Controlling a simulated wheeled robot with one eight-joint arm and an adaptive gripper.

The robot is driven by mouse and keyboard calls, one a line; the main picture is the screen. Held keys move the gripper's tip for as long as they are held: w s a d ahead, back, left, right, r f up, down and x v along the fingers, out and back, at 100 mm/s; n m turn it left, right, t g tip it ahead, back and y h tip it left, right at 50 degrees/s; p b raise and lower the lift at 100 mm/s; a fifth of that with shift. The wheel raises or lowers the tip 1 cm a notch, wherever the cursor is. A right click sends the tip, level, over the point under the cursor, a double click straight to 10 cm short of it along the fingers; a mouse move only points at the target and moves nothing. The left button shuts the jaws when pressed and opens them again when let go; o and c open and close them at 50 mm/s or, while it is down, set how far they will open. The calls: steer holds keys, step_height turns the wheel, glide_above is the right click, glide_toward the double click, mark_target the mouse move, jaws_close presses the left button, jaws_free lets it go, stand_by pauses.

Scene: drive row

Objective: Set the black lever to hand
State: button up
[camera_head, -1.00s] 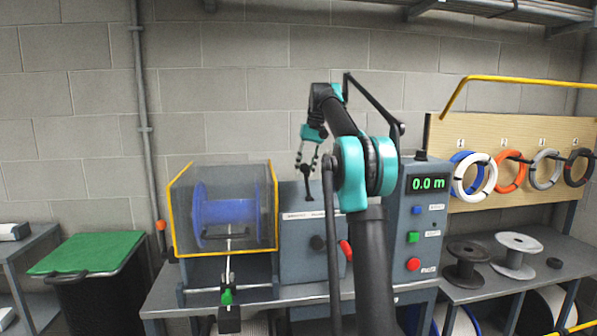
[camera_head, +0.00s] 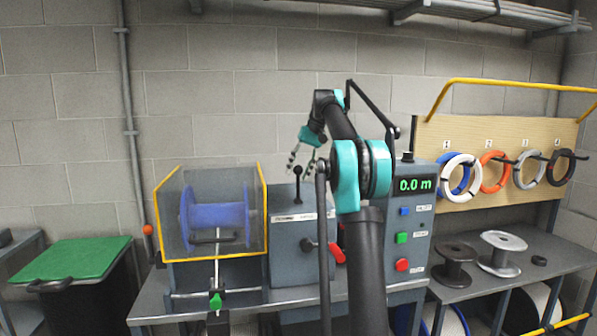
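The black lever (camera_head: 298,190) stands about upright on top of a grey machine box (camera_head: 288,250), with a round black knob at its upper end. My gripper (camera_head: 303,170) hangs from the teal wrist at the end of my arm, fingers pointing down, close to the knob in the picture. Its two fingers are apart, with nothing seen held between them. The label at the lever's foot is too small to read.
A clear guard with a yellow frame (camera_head: 263,215) covers a blue spool (camera_head: 215,222) at left. A red handle (camera_head: 337,253) is on the box front. A control panel (camera_head: 414,240) reading 0.0 m stands right, behind my arm.

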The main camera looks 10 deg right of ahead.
stand_by(0.3)
steer(key=shift+v, duration=3.7)
steer(key=shift+s, duration=0.1)
